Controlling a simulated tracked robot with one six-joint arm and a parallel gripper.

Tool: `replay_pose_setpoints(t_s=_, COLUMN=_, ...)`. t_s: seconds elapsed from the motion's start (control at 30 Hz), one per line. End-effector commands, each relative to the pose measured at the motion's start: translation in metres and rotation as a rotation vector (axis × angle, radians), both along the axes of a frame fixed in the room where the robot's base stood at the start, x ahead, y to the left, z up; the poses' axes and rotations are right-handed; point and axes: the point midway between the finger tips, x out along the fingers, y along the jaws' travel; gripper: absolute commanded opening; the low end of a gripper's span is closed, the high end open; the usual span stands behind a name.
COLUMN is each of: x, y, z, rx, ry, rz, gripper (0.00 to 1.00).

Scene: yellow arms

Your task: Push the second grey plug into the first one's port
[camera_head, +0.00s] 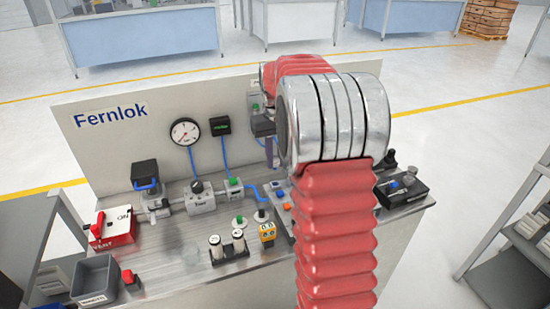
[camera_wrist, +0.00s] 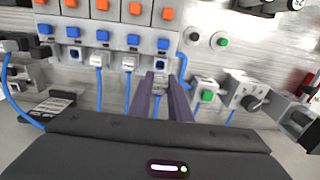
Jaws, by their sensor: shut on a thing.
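In the wrist view my gripper (camera_wrist: 165,76) has its two dark purple fingers shut on a small light grey plug (camera_wrist: 160,87). The plug is just below the right end of the white port block (camera_wrist: 115,48). I cannot tell whether it touches the block. Two pale plugs with blue hoses, a left one (camera_wrist: 96,60) and a right one (camera_wrist: 128,64), sit at ports of the block. An open port (camera_wrist: 75,55) shows left of them. In the head view the arm hides most of the block and the held plug; my fingers (camera_head: 270,150) show only partly.
Blue buttons (camera_wrist: 133,40) and orange buttons (camera_wrist: 135,9) line the block. A grey fitting with a green button (camera_wrist: 207,96) and a round-knobbed valve (camera_wrist: 248,102) stand close right of my fingers. A blue hose (camera_wrist: 15,103) curves at left. The bench front holds a grey bin (camera_head: 97,285).

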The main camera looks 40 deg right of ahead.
Motion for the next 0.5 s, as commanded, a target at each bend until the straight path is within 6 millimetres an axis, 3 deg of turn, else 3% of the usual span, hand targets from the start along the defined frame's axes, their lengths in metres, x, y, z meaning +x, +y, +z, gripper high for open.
replay_pose_setpoints(t_s=0.5, x=0.0, y=0.001, z=-0.038, rx=0.0, ry=0.001, rz=0.0, gripper=0.0)
